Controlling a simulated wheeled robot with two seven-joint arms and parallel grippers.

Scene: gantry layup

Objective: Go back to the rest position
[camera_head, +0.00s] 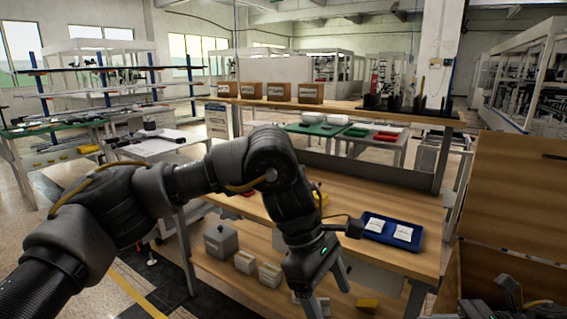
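My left arm reaches in from the left across the front of the wooden workbench (395,207). My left gripper (328,291) points down at the bench's front edge. Its two fingers are apart, with nothing visible between them. Part of my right arm shows at the bottom right corner, by the large brown box; my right gripper (512,298) is mostly cut off by the frame, so its fingers cannot be made out. A blue tray (366,216) with two white packets (403,232) lies on the bench, right of the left gripper.
A large open brown box (512,190) stands at the right. A lower shelf (225,268) holds several pale blocks and a grey container (221,241). An upper shelf (350,108) carries small brown boxes (311,93). A yellow object (320,198) lies behind my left arm.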

